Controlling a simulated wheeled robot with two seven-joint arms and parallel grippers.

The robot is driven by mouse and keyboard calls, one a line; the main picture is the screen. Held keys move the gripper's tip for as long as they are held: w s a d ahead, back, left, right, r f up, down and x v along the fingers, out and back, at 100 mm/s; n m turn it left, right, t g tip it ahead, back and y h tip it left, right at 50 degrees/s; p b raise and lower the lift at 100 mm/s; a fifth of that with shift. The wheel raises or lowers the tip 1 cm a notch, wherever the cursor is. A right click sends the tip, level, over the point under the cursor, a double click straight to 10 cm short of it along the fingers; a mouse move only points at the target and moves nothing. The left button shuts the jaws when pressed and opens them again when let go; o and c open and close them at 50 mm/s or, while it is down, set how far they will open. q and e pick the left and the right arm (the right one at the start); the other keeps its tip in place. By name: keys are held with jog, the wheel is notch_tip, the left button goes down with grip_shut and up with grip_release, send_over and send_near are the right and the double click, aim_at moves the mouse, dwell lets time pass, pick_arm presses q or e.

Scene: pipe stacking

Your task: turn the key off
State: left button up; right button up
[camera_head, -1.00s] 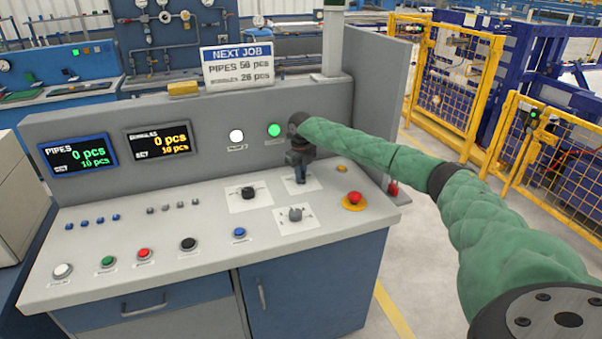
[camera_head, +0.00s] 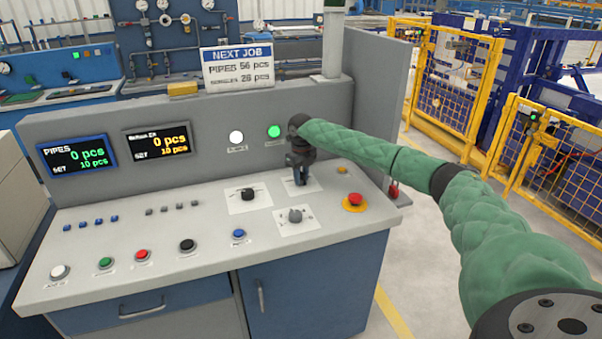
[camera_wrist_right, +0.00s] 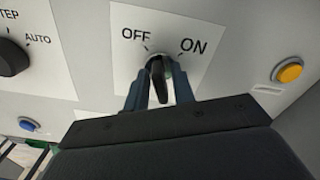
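The key switch (camera_wrist_right: 158,80) has a dark key on a white plate (camera_wrist_right: 200,38) marked OFF on the left and ON on the right, in the right wrist view. The key stands nearly upright in that view, its top tilted slightly left. My right gripper (camera_wrist_right: 159,88) has one finger on each side of the key, with narrow gaps still showing, so it looks open around it. In the head view my right gripper (camera_head: 301,178) points down over this plate and hides the key. My left gripper is not in view.
A black selector knob (camera_head: 248,194), a grey knob (camera_head: 295,215) and a red emergency button (camera_head: 354,199) sit close by on the console (camera_head: 190,280). The upright panel behind has a lit green lamp (camera_head: 274,131). A yellow button (camera_wrist_right: 289,72) is to the right.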

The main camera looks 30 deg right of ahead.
jog(key=shift+o, duration=1.1)
jog(key=shift+r, duration=0.15)
jog(key=shift+r+p, duration=1.55)
jog(key=shift+r, duration=0.4)
jog(key=shift+f, duration=0.15)
jog(key=shift+f+b, duration=1.6)
jog(key=shift+f, duration=0.3)
